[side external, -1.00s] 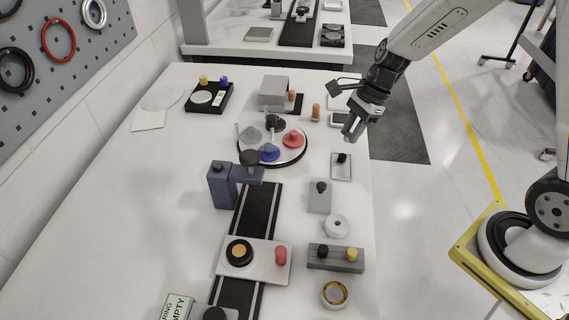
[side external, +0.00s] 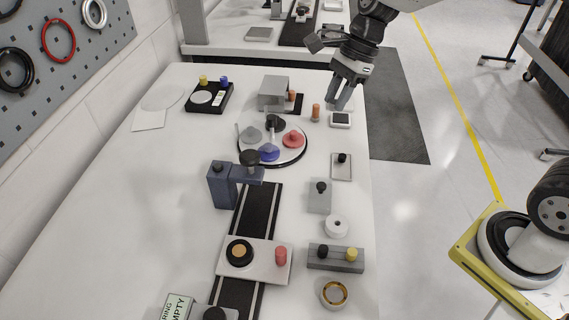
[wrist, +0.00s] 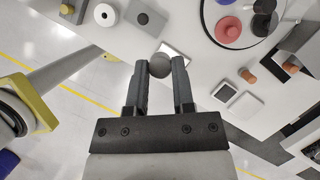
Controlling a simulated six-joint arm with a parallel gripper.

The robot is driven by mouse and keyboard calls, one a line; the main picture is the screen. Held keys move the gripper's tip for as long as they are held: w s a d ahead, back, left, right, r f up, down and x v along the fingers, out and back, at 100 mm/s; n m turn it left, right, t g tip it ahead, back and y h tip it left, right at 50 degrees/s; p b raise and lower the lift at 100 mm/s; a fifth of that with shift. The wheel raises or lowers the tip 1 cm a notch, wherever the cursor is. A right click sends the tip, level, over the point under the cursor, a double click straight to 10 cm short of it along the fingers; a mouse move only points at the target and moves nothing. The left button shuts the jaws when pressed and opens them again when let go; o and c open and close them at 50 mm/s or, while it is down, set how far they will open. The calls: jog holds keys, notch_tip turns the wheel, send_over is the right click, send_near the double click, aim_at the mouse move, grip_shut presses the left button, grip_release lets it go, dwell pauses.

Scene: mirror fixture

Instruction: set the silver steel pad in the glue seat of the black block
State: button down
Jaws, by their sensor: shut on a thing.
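My gripper (side external: 338,104) is above the far right part of the table, near a small white box with a grey window (side external: 340,119). In the wrist view my gripper (wrist: 159,76) is shut on a round grey disc, which looks like the silver steel pad (wrist: 159,65), at the fingertips. I cannot make the pad out in the side view. A round black block with a gold-tan centre (side external: 239,251), which may be the glue seat, sits on a white plate (side external: 262,268) on the dark rail, at the front and well away from my gripper.
A round turntable (side external: 272,160) with coloured knobbed pieces stands left of my gripper. An orange peg (side external: 316,112) and a grey box (side external: 273,93) are close by. A blue-grey post with an arm (side external: 222,187) stands beside the rail. The table's left side is largely clear.

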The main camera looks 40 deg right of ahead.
jog(key=a+n+g, duration=0.1)
jog(key=a+n, duration=0.2)
jog(key=a, duration=1.1)
jog(key=n, duration=0.2)
send_over(237, 253)
jog(key=d, duration=0.1)
jog(key=shift+g, duration=0.4)
jog(key=f, duration=1)
jog(key=shift+w+d+f, duration=0.1)
jog(key=shift+w+f, duration=0.1)
jog(key=shift+f, duration=0.75)
jog(key=shift+f, duration=0.1)
jog(key=shift+f, duration=1.75)
jog(key=shift+f, duration=0.7)
grip_release()
